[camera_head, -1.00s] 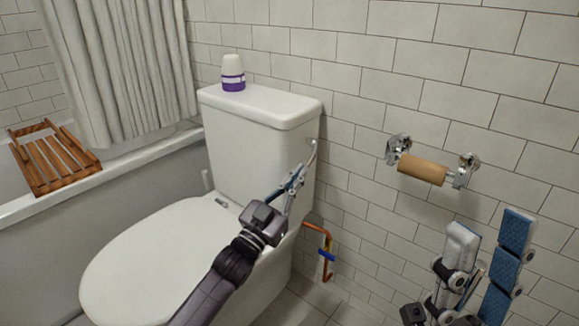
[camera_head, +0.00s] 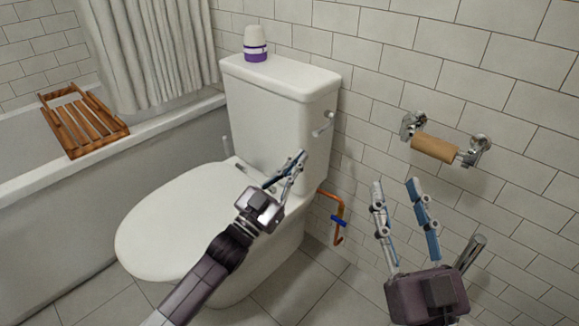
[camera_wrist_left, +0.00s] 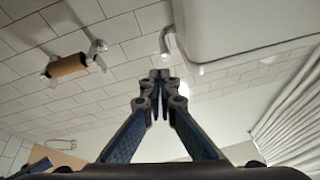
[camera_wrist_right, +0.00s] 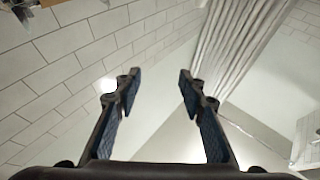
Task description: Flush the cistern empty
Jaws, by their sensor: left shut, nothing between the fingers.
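The white cistern (camera_head: 275,110) stands against the tiled wall behind the toilet bowl. Its chrome flush lever (camera_head: 324,124) is on the right side near the top, angled down, and also shows in the left wrist view (camera_wrist_left: 165,45). My left gripper (camera_head: 301,155) is shut and empty, below the lever and apart from it. In the left wrist view its fingertips (camera_wrist_left: 159,75) meet just below the lever. My right gripper (camera_head: 395,184) is open and empty, right of the toilet, in front of the wall. Its parted fingers (camera_wrist_right: 160,78) show in the right wrist view.
A white and purple bottle (camera_head: 255,45) stands on the cistern lid. A cardboard roll (camera_head: 435,148) hangs on the wall holder. A copper pipe with a blue valve (camera_head: 338,220) is below right. The bathtub (camera_head: 60,215) with a wooden rack (camera_head: 85,125) is at the left.

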